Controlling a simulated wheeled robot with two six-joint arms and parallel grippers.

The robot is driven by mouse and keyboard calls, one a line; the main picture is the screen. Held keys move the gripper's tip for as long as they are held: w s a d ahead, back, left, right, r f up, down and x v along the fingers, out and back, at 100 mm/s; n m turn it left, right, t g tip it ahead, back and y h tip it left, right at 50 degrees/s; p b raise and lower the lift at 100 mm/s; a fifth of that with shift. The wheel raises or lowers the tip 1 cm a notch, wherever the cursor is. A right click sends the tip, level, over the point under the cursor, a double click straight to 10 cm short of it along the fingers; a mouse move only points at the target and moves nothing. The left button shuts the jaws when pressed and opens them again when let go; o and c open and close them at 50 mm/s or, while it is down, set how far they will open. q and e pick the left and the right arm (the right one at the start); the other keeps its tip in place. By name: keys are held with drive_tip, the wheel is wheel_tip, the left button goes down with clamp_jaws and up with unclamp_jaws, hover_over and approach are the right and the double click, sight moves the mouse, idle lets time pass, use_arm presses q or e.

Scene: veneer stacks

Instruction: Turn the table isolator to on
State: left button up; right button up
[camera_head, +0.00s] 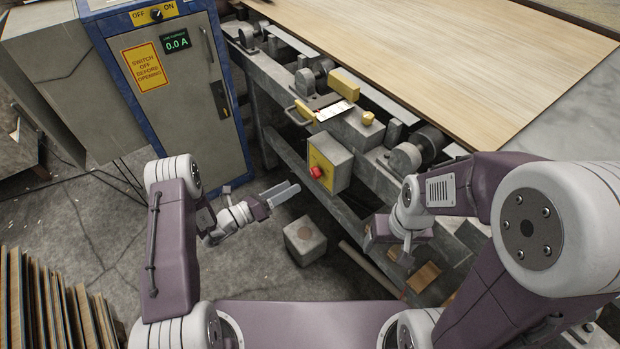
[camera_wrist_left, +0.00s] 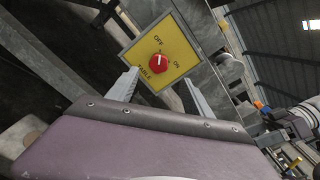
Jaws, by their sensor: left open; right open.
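The table isolator is a grey box (camera_head: 338,160) on the side of the table frame, with a yellow plate and a red knob (camera_head: 317,172). In the left wrist view its yellow plate (camera_wrist_left: 178,75) reads OFF, ON and TABLE, and the white mark on the red knob (camera_wrist_left: 159,62) points toward OFF. My left gripper (camera_head: 284,193) is open and empty, below and left of the box in the head view, apart from the knob. In the wrist view its fingers (camera_wrist_left: 160,88) stand either side of the plate's lower part. My right gripper (camera_head: 403,252) is open, low by the frame's right part; its fingertips are hard to make out.
A blue-edged cabinet (camera_head: 215,90) with its own OFF/ON switch (camera_head: 157,14) and a 0.0 A display stands at the left. A veneer-topped table (camera_head: 450,60) lies behind the frame. A grey block (camera_head: 304,240) is on the floor. Veneer stacks (camera_head: 50,310) stand lower left.

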sight(312, 174)
use_arm(q)
drive_tip(key=b+x, duration=0.1)
drive_tip(key=x, duration=0.8)
drive_tip(key=shift+w+b, duration=0.2)
drive_tip(key=shift+b, duration=0.15)
clamp_jaws()
